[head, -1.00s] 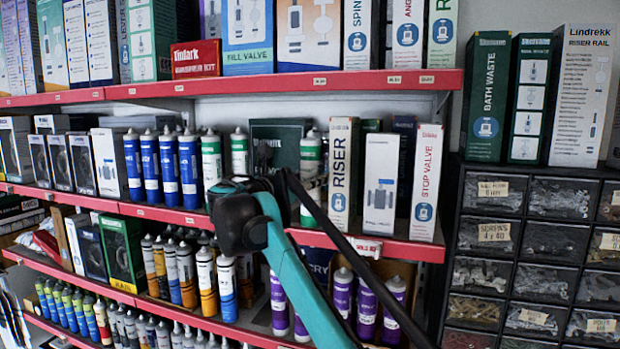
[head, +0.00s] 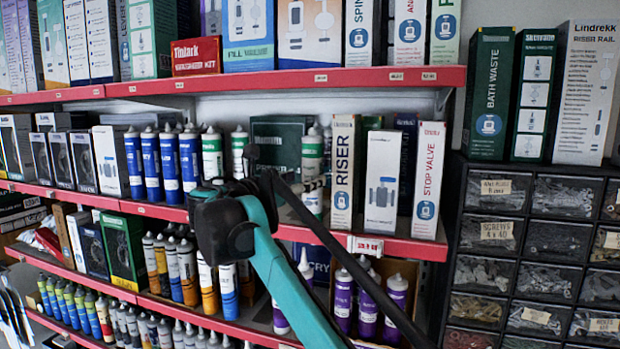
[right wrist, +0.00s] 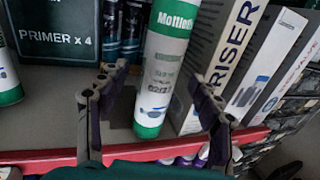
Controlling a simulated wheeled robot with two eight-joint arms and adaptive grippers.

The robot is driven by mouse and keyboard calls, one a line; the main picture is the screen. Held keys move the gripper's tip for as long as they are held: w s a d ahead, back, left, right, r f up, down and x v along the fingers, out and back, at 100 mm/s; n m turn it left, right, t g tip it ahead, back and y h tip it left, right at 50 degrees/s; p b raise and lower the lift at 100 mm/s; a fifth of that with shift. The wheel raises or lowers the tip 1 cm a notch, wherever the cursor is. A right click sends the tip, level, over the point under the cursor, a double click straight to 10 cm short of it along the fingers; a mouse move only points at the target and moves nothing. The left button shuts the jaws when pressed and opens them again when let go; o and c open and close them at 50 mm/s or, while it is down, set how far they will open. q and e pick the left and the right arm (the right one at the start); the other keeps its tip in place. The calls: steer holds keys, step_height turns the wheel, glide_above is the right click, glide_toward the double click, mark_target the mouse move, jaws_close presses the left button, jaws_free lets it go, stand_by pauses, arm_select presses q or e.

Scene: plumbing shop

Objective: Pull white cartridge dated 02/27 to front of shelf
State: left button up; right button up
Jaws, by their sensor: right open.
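A white cartridge with green bands (right wrist: 165,70) stands on the shelf between the fingers of my right gripper (right wrist: 157,85) in the right wrist view. Its printed date begins 02/2; the last digit is hard to read. The fingers are open, one on each side, with gaps to the cartridge. Its base is a little behind the red shelf edge. In the head view the cartridge (head: 312,150) is partly hidden by my right arm, and the fingers are hard to make out there. My left gripper is not in view.
A white RISER box (right wrist: 225,60) stands close right of the cartridge. A dark green PRIMER box (right wrist: 55,35) is behind left, and another green-banded cartridge (right wrist: 6,75) is at the left edge. The red shelf edge (right wrist: 45,158) runs below. Blue cartridges (head: 168,165) stand further left.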

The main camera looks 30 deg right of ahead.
mark_target(306, 178)
steer(key=shift+v, duration=1.85)
